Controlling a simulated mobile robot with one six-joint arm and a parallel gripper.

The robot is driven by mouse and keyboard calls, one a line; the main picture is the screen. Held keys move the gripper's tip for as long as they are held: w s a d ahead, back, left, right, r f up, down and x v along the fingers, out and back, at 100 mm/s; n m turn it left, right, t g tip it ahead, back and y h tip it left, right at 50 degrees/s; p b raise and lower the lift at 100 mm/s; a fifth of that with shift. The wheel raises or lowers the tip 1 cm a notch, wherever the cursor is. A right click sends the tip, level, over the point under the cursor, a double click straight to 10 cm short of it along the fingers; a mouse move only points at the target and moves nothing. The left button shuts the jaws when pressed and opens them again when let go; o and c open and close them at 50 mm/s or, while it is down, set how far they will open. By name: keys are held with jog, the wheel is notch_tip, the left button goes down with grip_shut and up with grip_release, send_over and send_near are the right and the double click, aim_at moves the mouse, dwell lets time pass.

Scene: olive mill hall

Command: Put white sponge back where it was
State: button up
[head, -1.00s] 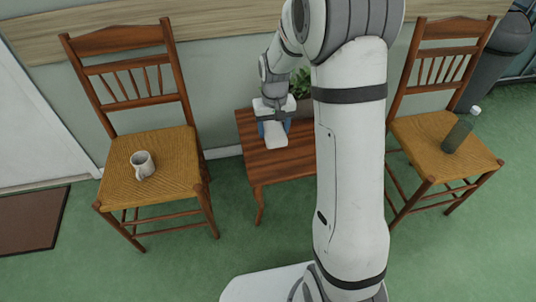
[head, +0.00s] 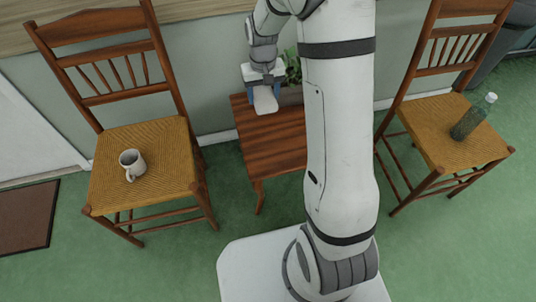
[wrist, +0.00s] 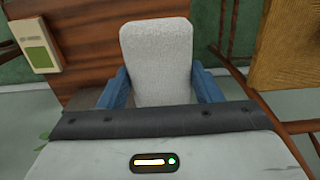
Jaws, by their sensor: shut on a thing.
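The white sponge (head: 265,100) is held in my gripper (head: 263,84) over the back left part of a small wooden table (head: 270,150). In the wrist view, the pale, textured sponge (wrist: 157,50) stands out between the two blue fingers of my gripper (wrist: 161,88), which are shut on its sides. The tabletop (wrist: 85,60) lies beyond and to the left of it in that view. I cannot tell whether the sponge touches the table. My arm hides the table's right part in the head view.
A cream box with a green panel (wrist: 34,45) is at the left in the wrist view. A potted plant (head: 291,68) is just right of my gripper. A chair (head: 140,150) with a mug (head: 132,165) stands left, another (head: 430,125) with a green bottle (head: 473,117) right.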

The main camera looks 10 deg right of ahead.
jog(key=b, duration=1.2)
send_near(267, 157)
notch_tip(267, 157, down, 6)
jog(key=b, duration=0.4)
jog(key=shift+f, duration=0.2)
jog(key=shift+f, duration=0.1)
jog(key=o, duration=0.9)
